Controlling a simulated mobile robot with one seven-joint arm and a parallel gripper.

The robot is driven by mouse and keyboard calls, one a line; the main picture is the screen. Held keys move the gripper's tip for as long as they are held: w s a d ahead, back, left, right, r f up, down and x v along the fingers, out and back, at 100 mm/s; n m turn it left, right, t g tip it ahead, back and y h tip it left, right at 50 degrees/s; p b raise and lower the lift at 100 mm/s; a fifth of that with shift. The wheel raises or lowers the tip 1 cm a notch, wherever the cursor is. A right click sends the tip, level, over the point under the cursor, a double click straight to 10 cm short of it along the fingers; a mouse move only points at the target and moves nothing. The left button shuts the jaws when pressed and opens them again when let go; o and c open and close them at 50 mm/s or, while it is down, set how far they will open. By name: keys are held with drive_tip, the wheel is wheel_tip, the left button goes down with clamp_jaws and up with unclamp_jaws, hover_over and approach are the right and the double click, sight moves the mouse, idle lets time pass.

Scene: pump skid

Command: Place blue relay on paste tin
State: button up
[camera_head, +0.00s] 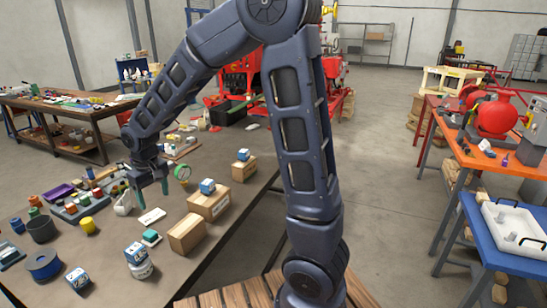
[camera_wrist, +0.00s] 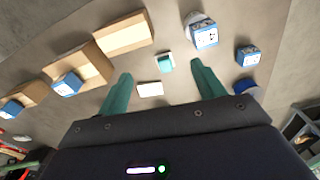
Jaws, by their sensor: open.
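Several similar blue-and-white boxes look like relays; I cannot tell which one the task means. One box (camera_head: 135,253) rests on a white round tin (camera_head: 143,270), perhaps the paste tin; this box also shows in the wrist view (camera_wrist: 205,36). Another box (camera_head: 78,279) lies on the table near it (camera_wrist: 248,56). Two more boxes (camera_head: 207,186) (camera_head: 242,154) sit on cardboard boxes. My gripper (camera_head: 152,191) is open and empty above the table, apart from all of these. Its teal fingers frame a white card and a teal block in the wrist view (camera_wrist: 161,74).
Cardboard boxes (camera_head: 187,234) line the table's right side. A white card (camera_head: 152,217) and a teal block (camera_head: 152,236) lie below my gripper. A blue spool (camera_head: 43,265), dark cup (camera_head: 41,230) and yellow cylinder (camera_head: 88,225) stand left. A green-rimmed roll (camera_head: 182,173) is close behind.

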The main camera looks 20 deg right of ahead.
drive_tip(key=d+r+m+t, duration=0.1)
drive_tip(key=d+r, duration=0.3)
drive_tip(key=d, duration=0.3)
drive_tip(key=d+r+m, duration=0.1)
drive_tip(key=d+r, duration=0.3)
drive_tip(key=d, duration=0.3)
drive_tip(key=s+d+r+m+t, duration=0.1)
drive_tip(key=s+d+r+m, duration=0.1)
drive_tip(key=s+d, duration=0.5)
drive_tip(key=s+d+r+m+t, duration=0.2)
drive_tip(key=s+d, duration=0.5)
drive_tip(key=d, duration=0.8)
drive_tip(key=shift+r+m, duration=0.7)
drive_tip(key=shift+r, duration=0.05)
